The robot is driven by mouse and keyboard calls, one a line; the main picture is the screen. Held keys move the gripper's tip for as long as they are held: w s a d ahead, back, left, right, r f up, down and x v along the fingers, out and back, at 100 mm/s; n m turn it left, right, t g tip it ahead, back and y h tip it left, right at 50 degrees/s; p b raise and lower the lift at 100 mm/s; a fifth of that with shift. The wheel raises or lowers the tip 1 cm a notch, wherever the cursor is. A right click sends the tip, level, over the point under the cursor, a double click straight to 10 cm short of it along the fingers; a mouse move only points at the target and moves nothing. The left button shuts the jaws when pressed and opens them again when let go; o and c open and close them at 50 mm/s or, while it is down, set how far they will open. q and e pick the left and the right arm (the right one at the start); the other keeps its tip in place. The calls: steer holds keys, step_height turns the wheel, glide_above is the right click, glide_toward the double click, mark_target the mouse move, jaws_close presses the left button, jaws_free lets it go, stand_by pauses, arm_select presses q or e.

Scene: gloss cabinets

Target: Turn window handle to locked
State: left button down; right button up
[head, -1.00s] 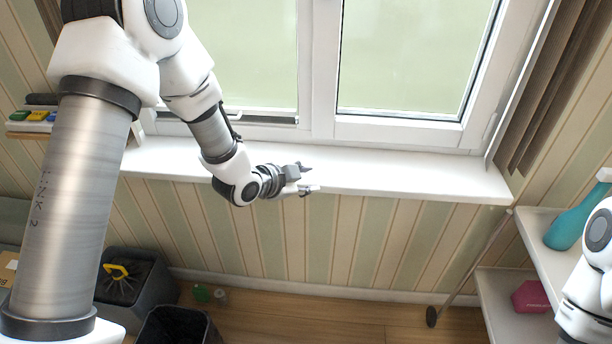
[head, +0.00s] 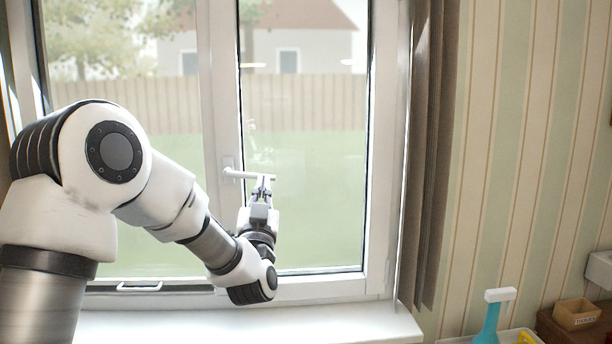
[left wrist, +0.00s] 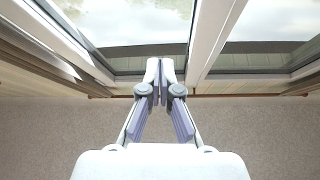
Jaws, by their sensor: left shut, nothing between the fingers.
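The white window handle (head: 243,174) is on the frame post between the two panes in the head view. Its lever lies about level and points right from its base plate (head: 228,166). My left gripper (head: 263,184) is shut and empty, pointing up at the free right end of the lever. I cannot tell whether the fingers touch it. In the left wrist view the fingertips (left wrist: 160,68) are together in front of the window frame, and I cannot make out the handle there. My right gripper is out of view.
The white sill (head: 300,325) runs below the window (head: 310,215). A brown curtain (head: 430,150) hangs to the right. At the lower right are a teal bottle (head: 489,325) and a small tan box (head: 576,314). A fence and house show outside.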

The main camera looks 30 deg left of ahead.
arm_select(q)
steer(key=w+a+p, duration=0.1)
steer(key=w+a, duration=0.1)
steer(key=a, duration=0.2)
step_height(320, 180, up, 5)
steer(key=p, duration=0.5)
glide_above(252, 174)
steer(key=d, duration=0.4)
steer(key=f, duration=0.2)
steer(key=a+f, duration=0.1)
steer(key=f, duration=0.1)
steer(key=shift+s+f+p, duration=0.2)
steer(key=shift+f+p, duration=0.1)
steer(key=shift+p, duration=0.1)
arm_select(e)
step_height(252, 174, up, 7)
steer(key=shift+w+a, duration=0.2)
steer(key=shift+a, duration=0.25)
arm_select(q)
steer(key=shift+a, duration=0.15)
